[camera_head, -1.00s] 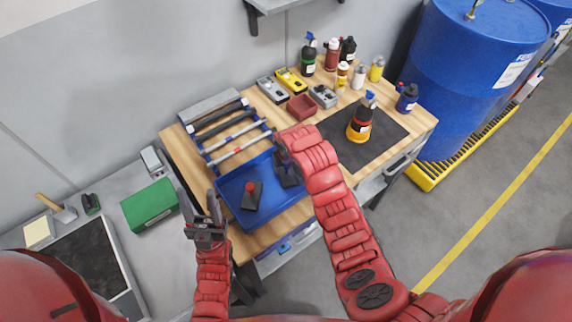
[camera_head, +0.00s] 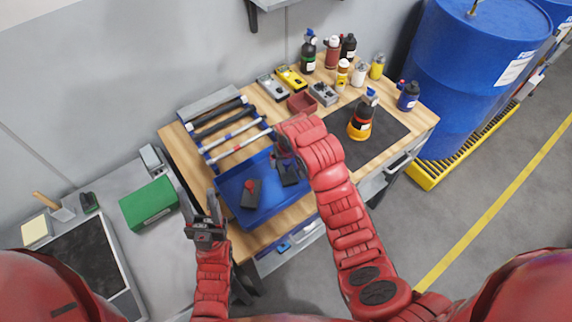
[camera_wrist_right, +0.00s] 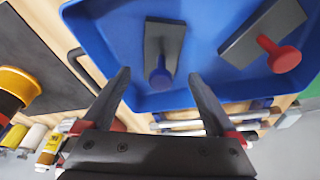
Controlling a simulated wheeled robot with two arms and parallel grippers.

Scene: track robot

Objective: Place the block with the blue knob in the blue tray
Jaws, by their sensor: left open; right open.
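The block with the blue knob (camera_wrist_right: 163,45) lies inside the blue tray (camera_wrist_right: 105,45), flat on its floor as far as the right wrist view shows. In the head view the block (camera_head: 288,176) is at the tray's (camera_head: 268,212) right side, partly behind my right gripper (camera_head: 284,152). In the right wrist view my right gripper (camera_wrist_right: 159,78) is open, one finger on each side of the blue knob (camera_wrist_right: 160,77), with nothing held. A dark block with a red knob (camera_head: 250,192) lies beside it in the tray. My left gripper (camera_head: 212,203) is open and empty, left of the tray.
A rack of bars (camera_head: 222,132) stands behind the tray. A small red bin (camera_head: 301,104), bottles and tools fill the bench's back. An orange-and-black bottle (camera_head: 361,122) stands on the dark mat (camera_head: 385,140). A green box (camera_head: 149,203) is on the left bench.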

